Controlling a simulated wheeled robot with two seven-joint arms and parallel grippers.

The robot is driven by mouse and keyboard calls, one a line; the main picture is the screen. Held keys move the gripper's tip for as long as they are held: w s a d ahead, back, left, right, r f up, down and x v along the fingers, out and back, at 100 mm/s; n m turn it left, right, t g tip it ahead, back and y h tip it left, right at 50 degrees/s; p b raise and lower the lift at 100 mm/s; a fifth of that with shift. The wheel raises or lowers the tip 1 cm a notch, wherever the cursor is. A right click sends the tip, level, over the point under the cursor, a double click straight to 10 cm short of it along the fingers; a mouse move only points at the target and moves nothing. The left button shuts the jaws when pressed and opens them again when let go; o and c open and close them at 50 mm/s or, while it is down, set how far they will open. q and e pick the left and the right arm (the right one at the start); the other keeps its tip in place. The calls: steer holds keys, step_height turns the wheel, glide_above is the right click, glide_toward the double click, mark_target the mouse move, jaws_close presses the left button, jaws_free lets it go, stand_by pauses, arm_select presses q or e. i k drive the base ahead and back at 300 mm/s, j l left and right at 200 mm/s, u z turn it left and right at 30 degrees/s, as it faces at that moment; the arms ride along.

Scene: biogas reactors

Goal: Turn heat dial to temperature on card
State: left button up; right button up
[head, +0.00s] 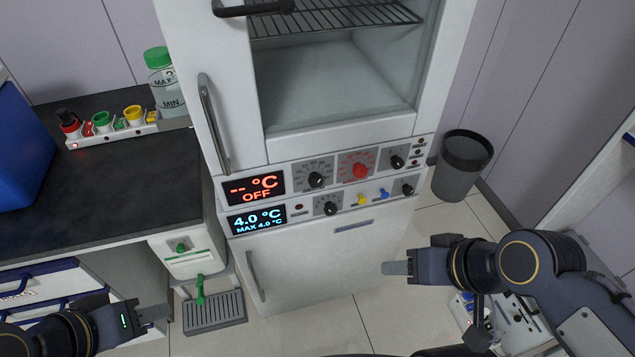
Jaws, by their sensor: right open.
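The white cabinet (330,144) carries a control panel. A red dial (360,171) sits in the panel's upper row, between a black dial (316,180) and another black dial (397,162). The upper display (254,188) shows "-- °C OFF" in red. I cannot make out a temperature card. My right gripper (396,268) is open and empty, below and in front of the panel. My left gripper (154,323) is low at the left, away from the panel; its jaw gap is unclear.
A dark counter (100,180) with a green-capped bottle (164,85) stands left. A grey bin (462,165) stands right.

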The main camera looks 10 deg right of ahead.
mark_target(316, 180)
steer(key=k+j+z, duration=0.15)
steer(key=j, duration=0.25)
steer(key=k+j+z, duration=0.2)
steer(key=j, duration=0.25)
steer(key=k+j+z, duration=0.15)
steer(key=j, duration=0.25)
